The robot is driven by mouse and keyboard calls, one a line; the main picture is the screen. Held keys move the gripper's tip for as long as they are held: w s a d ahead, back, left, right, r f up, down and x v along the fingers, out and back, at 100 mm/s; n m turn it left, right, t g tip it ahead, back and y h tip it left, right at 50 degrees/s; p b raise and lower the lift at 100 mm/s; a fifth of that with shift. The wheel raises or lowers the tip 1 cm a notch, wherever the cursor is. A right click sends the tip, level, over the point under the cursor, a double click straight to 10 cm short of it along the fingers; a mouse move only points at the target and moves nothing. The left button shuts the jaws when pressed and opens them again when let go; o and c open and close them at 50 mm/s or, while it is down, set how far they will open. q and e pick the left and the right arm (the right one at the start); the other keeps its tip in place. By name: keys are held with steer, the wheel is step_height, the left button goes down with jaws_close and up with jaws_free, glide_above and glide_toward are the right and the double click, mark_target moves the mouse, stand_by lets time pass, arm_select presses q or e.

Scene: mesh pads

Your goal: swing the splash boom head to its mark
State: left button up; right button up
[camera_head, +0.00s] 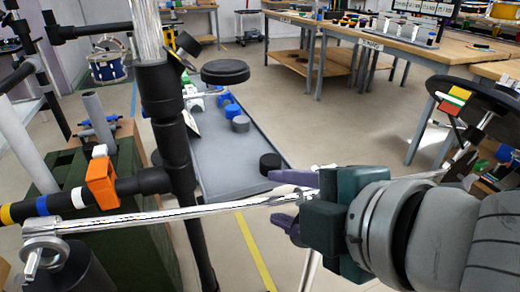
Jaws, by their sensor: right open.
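A long chrome boom rod (160,215) runs from a metal clamp (44,243) at the lower left across the picture to the right. My right gripper (288,200) is open, with its two purple-grey fingers on either side of the rod; whether they touch it I cannot tell. The rod passes behind the gripper body and shows again beyond it. A black round pad (485,103) sits at the right edge; its link to the rod is hard to make out. My left gripper is not in view.
A grey low table (235,165) holds blue and grey pieces. Wooden workbenches (385,45) line the back. Open floor lies between.

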steer(key=shift+b+x, duration=0.45)
steer(key=shift+x, duration=1.4)
jaws_close()
